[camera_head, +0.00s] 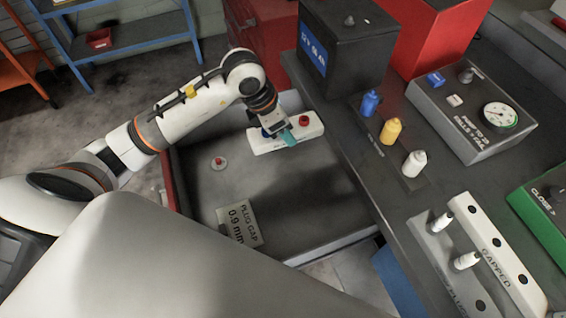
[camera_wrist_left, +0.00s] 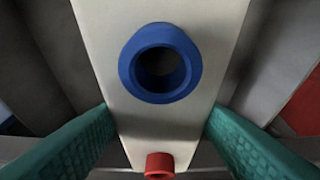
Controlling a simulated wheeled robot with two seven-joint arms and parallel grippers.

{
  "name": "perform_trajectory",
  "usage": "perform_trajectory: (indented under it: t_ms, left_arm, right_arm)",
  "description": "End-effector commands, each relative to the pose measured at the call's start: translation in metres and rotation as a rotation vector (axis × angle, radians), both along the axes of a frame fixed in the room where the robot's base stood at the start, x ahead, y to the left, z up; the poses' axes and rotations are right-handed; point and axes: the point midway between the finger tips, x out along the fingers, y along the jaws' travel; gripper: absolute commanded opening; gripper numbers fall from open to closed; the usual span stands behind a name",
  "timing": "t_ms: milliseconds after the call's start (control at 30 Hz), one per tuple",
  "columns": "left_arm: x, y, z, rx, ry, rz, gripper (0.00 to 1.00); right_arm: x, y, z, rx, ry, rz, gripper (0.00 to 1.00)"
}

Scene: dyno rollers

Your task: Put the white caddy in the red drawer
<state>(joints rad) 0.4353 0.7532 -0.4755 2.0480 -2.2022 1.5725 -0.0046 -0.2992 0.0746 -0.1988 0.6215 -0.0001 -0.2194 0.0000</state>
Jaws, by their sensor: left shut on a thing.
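The white caddy (camera_head: 314,129) is a long white block with a red knob (camera_head: 304,120) on top. It is at the far end of the open drawer (camera_head: 300,195), over or in it; the head view does not settle whether it rests on the floor. The drawer has a grey inside and a red outer side. My left gripper (camera_head: 284,135), with teal fingers, is shut on the caddy. In the left wrist view the caddy (camera_wrist_left: 130,115) lies between both fingers (camera_wrist_left: 158,110), with a blue ring (camera_wrist_left: 160,62) and the red knob. My right gripper is not in view.
A small pale disc (camera_head: 218,162) with a red top and a plug gap card (camera_head: 238,222) lie in the drawer. The bench on the right holds a black box (camera_head: 348,50), several small bottles (camera_head: 391,131), a gauge box (camera_head: 473,110) and plug racks (camera_head: 490,250). Mid-drawer floor is clear.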

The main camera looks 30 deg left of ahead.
Motion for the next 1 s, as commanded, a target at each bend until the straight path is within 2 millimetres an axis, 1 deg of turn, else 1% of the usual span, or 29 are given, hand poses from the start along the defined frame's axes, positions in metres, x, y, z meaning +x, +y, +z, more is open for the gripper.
perform_trajectory:
  t_ms: [33, 200, 300, 400, 567, 800, 900, 1000]
  left_arm:
    - [-0.002, -0.001, -0.015, -0.002, 0.008, 0.0, 0.3]
    - [-0.002, -0.001, -0.061, -0.002, 0.007, 0.0, 0.3]
    - [-0.001, -0.001, -0.085, -0.002, 0.006, 0.001, 0.3]
    - [-0.001, -0.001, -0.101, -0.002, 0.003, 0.0, 0.3]
    - [0.0, -0.001, -0.114, -0.001, 0.0, -0.001, 0.3]
    - [0.0, -0.001, -0.148, -0.002, 0.002, -0.001, 0.3]
    - [0.0, 0.0, -0.154, 0.0, 0.0, -0.001, 0.3]
    - [0.0, 0.0, -0.155, 0.0, -0.001, -0.002, 0.3]
  right_arm:
    - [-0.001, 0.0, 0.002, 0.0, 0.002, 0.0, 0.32]
    - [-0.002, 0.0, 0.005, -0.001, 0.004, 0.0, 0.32]
    - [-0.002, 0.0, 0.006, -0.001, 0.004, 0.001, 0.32]
    - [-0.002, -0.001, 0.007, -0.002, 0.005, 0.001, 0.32]
    - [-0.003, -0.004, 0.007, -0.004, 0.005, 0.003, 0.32]
    - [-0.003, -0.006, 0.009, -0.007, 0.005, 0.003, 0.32]
    - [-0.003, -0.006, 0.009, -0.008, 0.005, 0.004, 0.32]
    - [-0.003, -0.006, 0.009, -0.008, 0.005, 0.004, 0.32]
